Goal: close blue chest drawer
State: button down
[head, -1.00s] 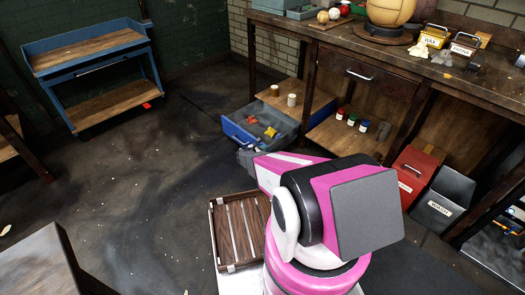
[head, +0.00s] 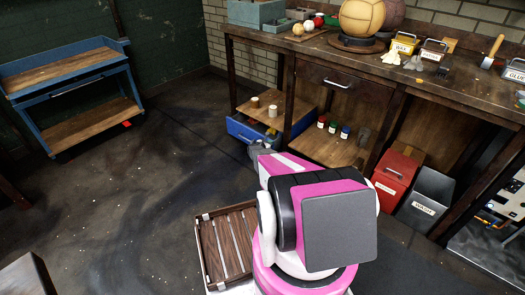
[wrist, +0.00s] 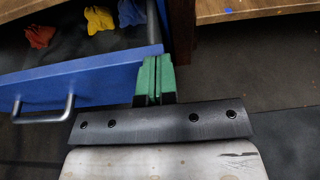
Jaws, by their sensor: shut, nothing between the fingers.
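The blue drawer (head: 240,132) sits low under the left end of the workbench and sticks out a little; part of its inside shows. In the wrist view its blue front panel (wrist: 90,78) runs across the upper left, with a grey bar handle (wrist: 45,115). An orange-red cloth (wrist: 40,36), a yellow cloth (wrist: 98,18) and a blue cloth (wrist: 131,12) lie inside. My gripper (wrist: 155,64) is shut and empty, its green fingertips at the right end of the front panel. I cannot tell whether they touch it. In the head view my arm largely hides the gripper.
A wooden shelf board (head: 287,101) with two pale cups lies above the drawer. Small jars (head: 333,128) stand to its right, then a red bin (head: 395,172) and a grey bin (head: 428,195). A blue cart (head: 75,90) stands far left.

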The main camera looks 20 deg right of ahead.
jog(key=w+d, duration=0.3)
jog(key=d, duration=0.3)
jog(key=shift+w, duration=0.25)
